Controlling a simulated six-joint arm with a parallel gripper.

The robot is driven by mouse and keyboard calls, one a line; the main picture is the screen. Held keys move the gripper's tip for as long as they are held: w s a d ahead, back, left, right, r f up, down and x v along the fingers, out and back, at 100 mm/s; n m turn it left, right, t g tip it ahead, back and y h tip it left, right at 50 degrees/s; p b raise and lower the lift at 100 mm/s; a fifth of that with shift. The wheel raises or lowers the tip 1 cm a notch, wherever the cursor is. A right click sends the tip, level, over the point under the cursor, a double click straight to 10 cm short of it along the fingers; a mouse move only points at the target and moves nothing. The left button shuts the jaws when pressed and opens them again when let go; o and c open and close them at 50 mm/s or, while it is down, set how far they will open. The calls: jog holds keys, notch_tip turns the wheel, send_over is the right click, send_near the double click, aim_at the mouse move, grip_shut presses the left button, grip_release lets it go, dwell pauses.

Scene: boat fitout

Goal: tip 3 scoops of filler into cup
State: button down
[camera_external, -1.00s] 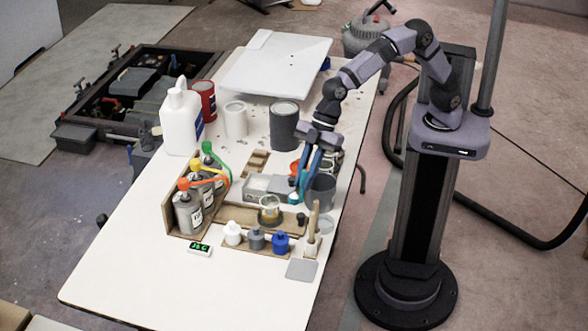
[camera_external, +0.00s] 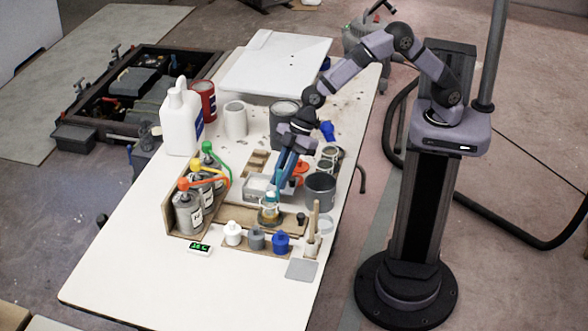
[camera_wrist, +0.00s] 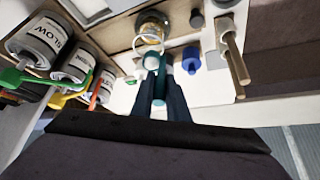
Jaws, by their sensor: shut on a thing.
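My gripper (camera_external: 279,183) is shut on a small teal scoop (camera_external: 271,198), and its dark blue fingers point down at the bench. The scoop end is right at the clear cup (camera_external: 268,215), which has an amber tint and stands on the brown board. In the wrist view, the scoop (camera_wrist: 152,62) shows between the fingertips, with the cup (camera_wrist: 152,24) just beyond it and a pale ring overlapping the cup's near side. I cannot tell whether filler is in the scoop or how full the cup is.
A dark grey pot (camera_external: 320,190) stands to the right of the cup. Capped bottles, including a blue one (camera_external: 281,242), line the front. Cans with coloured spouts (camera_external: 188,212) stand left. The bench's near left (camera_external: 140,280) is clear.

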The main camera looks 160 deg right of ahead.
jog(key=shift+s+d+f+t+y+b, duration=0.1)
jog(key=shift+s+d+t+y+b, duration=0.15)
jog(key=shift+b, duration=0.75)
jog(key=shift+s+d+f+m+t+y+b, duration=0.1)
jog(key=shift+s+d+m+t+y+b, duration=0.2)
jog(key=shift+t+b, duration=0.2)
jog(key=shift+s+d+m+t+y, duration=0.5)
jog(key=shift+t+y, duration=0.25)
jog(key=shift+y, duration=0.2)
jog(key=shift+d+f+b, duration=0.1)
jog(key=shift+d+b, duration=0.1)
jog(key=shift+b, duration=0.2)
jog(key=t+y+b, duration=0.1)
jog(key=s+d+f+m+t+y+b, duration=0.1)
jog(key=t, duration=0.1)
jog(key=s+d+m+t+y+b, duration=0.1)
jog(key=t+b, duration=0.1)
jog(key=shift+s+d+f+y, duration=0.15)
jog(key=shift+d+f+y, duration=0.1)
jog(key=shift+y, duration=0.15)
jog(key=shift+r, duration=0.1)
